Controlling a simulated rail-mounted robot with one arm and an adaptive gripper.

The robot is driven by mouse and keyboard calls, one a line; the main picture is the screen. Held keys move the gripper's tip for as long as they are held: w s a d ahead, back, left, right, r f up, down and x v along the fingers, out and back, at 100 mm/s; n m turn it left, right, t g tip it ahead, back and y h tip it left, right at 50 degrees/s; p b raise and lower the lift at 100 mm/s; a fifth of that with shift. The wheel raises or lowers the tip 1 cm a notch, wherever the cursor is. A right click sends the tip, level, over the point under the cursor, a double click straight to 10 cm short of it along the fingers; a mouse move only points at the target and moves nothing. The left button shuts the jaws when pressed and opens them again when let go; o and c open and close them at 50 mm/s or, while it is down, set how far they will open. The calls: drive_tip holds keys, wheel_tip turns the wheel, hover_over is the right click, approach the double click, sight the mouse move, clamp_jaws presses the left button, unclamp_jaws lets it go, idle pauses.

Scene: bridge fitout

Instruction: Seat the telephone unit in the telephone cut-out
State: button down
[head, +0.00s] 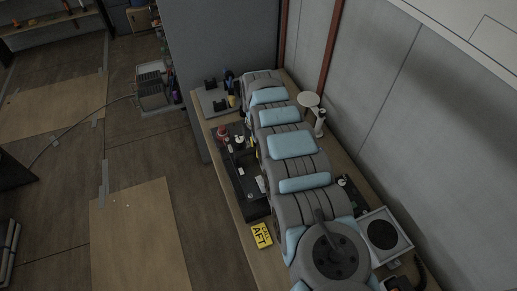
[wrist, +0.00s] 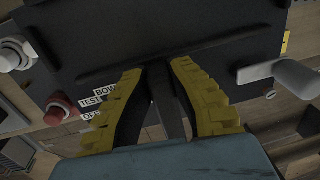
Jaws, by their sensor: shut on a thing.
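In the wrist view my gripper (wrist: 167,75) has its yellow fingers closed on a narrow dark bar (wrist: 172,108) in front of a black panel. I cannot tell whether this bar belongs to the telephone unit. In the head view my arm runs over the bench and hides most of what lies beneath it. My fingertips are not clearly visible there. A dark coiled cord (head: 421,270) shows at the lower right, beside a white box with a round dark face (head: 383,235). I cannot make out the telephone cut-out in either view.
A black panel (head: 241,165) lies along the wooden bench (head: 231,190). In the wrist view the panel (wrist: 110,45) shows a red knob (wrist: 58,112), a white knob (wrist: 14,55) and a pale lever (wrist: 290,77). A yellow CALL AFT tag (head: 261,236) lies near the bench edge.

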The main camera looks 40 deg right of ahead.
drive_tip(key=shift+f+b, duration=0.75)
drive_tip(key=shift+f, duration=0.5)
drive_tip(key=shift+f, duration=0.15)
idle(0.4)
drive_tip(key=shift+f+b, duration=0.4)
drive_tip(key=shift+f, duration=0.05)
drive_tip(key=shift+f+b, duration=0.9)
drive_tip(key=shift+f, duration=0.3)
idle(0.7)
drive_tip(key=c, duration=1)
unclamp_jaws()
drive_tip(key=shift+c, duration=0.2)
drive_tip(key=shift+r, duration=0.1)
drive_tip(key=r, duration=0.8)
drive_tip(key=w+r, duration=0.1)
drive_tip(key=r, duration=0.2)
drive_tip(key=shift+w+d+r, duration=0.1)
drive_tip(key=shift+d+r, duration=0.2)
drive_tip(key=shift+r, duration=0.1)
